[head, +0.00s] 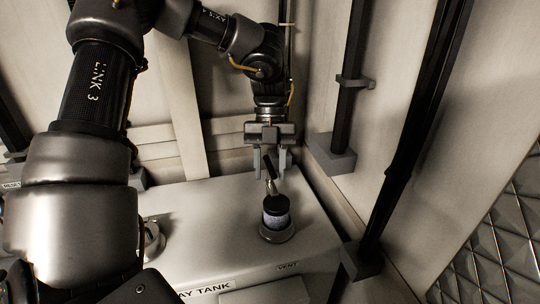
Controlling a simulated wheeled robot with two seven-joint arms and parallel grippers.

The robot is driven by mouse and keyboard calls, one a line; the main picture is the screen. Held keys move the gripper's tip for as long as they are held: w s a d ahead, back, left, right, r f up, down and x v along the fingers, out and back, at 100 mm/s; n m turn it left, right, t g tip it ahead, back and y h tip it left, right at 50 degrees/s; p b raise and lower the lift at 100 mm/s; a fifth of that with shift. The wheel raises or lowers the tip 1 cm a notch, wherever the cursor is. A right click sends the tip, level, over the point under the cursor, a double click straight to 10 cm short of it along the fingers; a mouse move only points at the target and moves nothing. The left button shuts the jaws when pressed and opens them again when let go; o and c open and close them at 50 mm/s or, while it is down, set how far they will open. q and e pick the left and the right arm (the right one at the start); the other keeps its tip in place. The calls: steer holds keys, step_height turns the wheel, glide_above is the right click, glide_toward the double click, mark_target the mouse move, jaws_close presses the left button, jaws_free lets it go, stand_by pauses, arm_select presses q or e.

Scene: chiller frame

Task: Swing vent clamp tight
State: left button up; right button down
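The vent (277,220) is a short, light cylinder with a dark cap, standing on a round base on the tank top near the "VENT" label. A thin dark lever with a metallic lower part, seemingly the vent clamp (272,186), rises tilted above the cap. My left gripper (270,174) points down over the vent from behind. Its two grey fingers are apart, with the upper end of the lever showing between them in this view. I cannot tell whether either finger touches it. My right gripper is not in view.
The pale tank (190,205) has a flat top with free room left of the vent. A round metal fitting (152,238) sits at its left. Dark vertical pipes (352,90) and a pale wall stand close on the right.

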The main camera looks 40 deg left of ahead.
arm_select(q)
steer(key=v, duration=0.2)
steer(key=shift+w+r, duration=0.15)
steer(key=shift+r, duration=0.05)
steer(key=p+v, duration=0.4)
steer(key=v, duration=0.4)
